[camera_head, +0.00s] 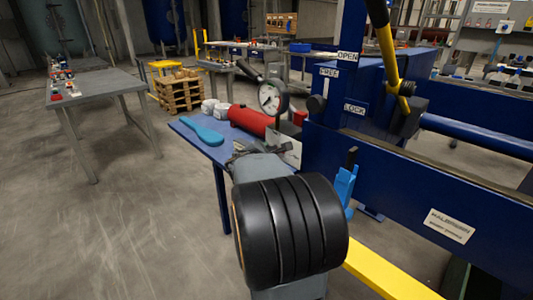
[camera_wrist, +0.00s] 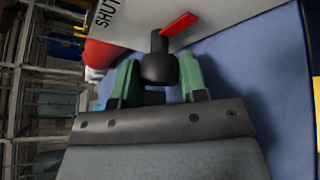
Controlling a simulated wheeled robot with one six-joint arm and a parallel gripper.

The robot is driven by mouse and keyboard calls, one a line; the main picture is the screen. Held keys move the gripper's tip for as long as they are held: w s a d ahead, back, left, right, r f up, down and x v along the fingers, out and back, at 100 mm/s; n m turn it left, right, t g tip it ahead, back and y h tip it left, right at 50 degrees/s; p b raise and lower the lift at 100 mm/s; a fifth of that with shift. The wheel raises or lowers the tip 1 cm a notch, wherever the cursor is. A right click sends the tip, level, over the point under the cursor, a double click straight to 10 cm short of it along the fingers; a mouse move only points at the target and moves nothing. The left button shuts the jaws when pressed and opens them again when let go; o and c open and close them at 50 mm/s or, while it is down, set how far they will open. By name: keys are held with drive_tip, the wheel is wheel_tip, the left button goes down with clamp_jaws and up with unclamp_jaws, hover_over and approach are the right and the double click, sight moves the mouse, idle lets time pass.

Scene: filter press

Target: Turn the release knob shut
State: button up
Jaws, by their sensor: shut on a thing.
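The release knob (camera_wrist: 158,67) is a black rounded piece with a stem, low in front of a white plate (camera_wrist: 190,12). A red pointer (camera_wrist: 179,31) sticks out from it to the upper right in the wrist view. The word SHUT is on the plate at the upper left, away from the pointer. My gripper (camera_wrist: 158,82) has its green fingers on both sides of the knob and is shut on it. In the head view my gripper (camera_head: 262,150) is over the blue table, and my arm hides most of the knob area.
The blue table (camera_head: 190,128) holds a red cylinder (camera_head: 250,121), a pressure gauge (camera_head: 270,97) and a light-blue paddle (camera_head: 203,131). The blue press frame (camera_head: 400,175) with a yellow-black lever (camera_head: 386,45) stands close on the right.

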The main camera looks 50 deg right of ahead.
drive_tip(key=shift+r+p, duration=0.15)
drive_tip(key=shift+p, duration=0.4)
drive_tip(key=p, duration=0.2)
drive_tip(key=n+g+p, duration=0.1)
drive_tip(key=p, duration=0.1)
drive_tip(key=shift+r+n+y, duration=0.3)
drive_tip(key=n+g+p, duration=0.2)
drive_tip(key=p, duration=0.4)
drive_tip(key=shift+w+r+y+p, duration=0.1)
drive_tip(key=shift+y+p, duration=0.25)
drive_tip(key=shift+y, duration=0.05)
drive_tip(key=n+g+p, duration=0.2)
drive_tip(key=p, duration=0.5)
drive_tip(key=n+g+p, duration=0.1)
drive_tip(key=p, duration=0.1)
drive_tip(key=shift+w+f+g, duration=0.1)
drive_tip(key=shift+f+g, duration=0.2)
drive_tip(key=shift+f+n, duration=0.1)
drive_tip(key=shift+n, duration=0.3)
drive_tip(key=o, duration=0.6)
